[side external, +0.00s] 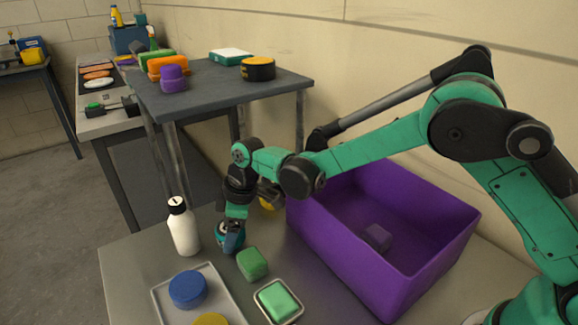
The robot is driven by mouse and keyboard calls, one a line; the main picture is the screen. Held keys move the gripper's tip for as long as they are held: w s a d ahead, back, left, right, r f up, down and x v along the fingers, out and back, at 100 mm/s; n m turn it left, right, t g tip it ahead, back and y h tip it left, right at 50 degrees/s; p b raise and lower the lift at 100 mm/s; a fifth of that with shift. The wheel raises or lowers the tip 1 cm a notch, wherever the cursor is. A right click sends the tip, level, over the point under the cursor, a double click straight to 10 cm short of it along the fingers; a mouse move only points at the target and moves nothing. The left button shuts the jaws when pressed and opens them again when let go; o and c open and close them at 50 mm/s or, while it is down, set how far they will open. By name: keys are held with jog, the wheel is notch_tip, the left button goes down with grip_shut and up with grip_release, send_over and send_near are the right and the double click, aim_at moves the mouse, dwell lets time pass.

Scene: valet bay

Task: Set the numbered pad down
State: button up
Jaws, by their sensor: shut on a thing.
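My gripper (231,240) points down low over the table, between the white bottle and the green sponge. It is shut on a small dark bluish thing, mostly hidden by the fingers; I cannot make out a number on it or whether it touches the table. A round blue pad (188,287) lies on a pale tray (226,292) at the front. A round yellow pad (211,320) on the same tray is cut off by the lower picture edge. No number is readable on either pad.
A white bottle (184,230) stands close left of my gripper. A green sponge (252,263) and a green soap in a dish (278,301) lie in front. A purple bin (350,262) with a small block inside stands right. A raised grey shelf (215,92) holds several items behind.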

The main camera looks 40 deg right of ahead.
jog(key=shift+f, duration=0.1)
jog(key=o, duration=1.2)
jog(key=v, duration=1.2)
jog(key=s+d+m+t+h, duration=0.1)
jog(key=s+d+m+t, duration=0.1)
jog(key=s+d+m, duration=0.2)
jog(key=s+d+r+m+t+h, duration=0.1)
jog(key=s+d+m, duration=0.3)
jog(key=s+d, duration=0.1)
jog(key=s+d+m+t, duration=0.2)
jog(key=s+d+m, duration=0.2)
jog(key=s+d, duration=0.1)
jog(key=shift+s+d+r+t+h, duration=0.1)
jog(key=shift+s+r+t+h, duration=0.1)
jog(key=shift+r+t+h, duration=0.15)
